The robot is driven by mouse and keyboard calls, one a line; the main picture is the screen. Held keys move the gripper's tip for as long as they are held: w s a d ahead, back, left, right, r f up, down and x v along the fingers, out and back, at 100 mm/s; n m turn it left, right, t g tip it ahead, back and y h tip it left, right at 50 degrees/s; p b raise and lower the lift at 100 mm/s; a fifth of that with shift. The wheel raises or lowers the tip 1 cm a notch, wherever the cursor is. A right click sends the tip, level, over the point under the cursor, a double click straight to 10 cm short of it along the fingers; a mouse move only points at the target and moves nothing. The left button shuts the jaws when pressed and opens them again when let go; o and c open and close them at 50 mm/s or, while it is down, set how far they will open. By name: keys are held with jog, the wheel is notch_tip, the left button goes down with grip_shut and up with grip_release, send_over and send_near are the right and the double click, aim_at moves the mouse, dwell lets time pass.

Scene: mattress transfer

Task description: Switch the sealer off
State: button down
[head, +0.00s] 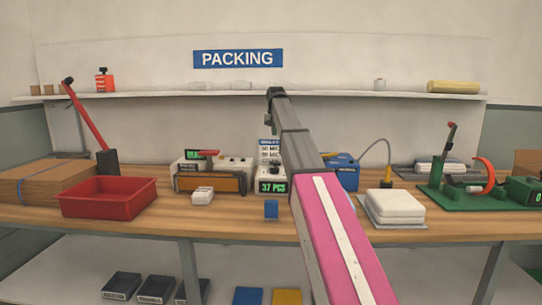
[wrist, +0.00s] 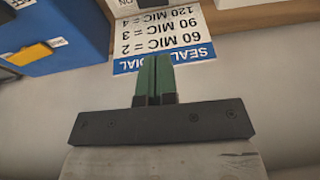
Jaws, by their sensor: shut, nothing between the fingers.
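The sealer (head: 235,164) stands on the bench left of centre in the head view. A pale edge with "ON" lettering (wrist: 126,4) is cut off at the top.
A white block (head: 202,196) lies before the sealer. A red tray (head: 108,198) is left. The shelf (head: 180,95) runs behind.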

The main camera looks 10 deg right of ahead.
jog(key=shift+w, duration=0.15)
send_near(273, 162)
jog(key=x, duration=0.5)
jog(key=shift+w+f, duration=0.1)
jog(key=shift+f, duration=0.1)
jog(key=shift+a+f, duration=0.1)
jog(key=shift+f, duration=0.6)
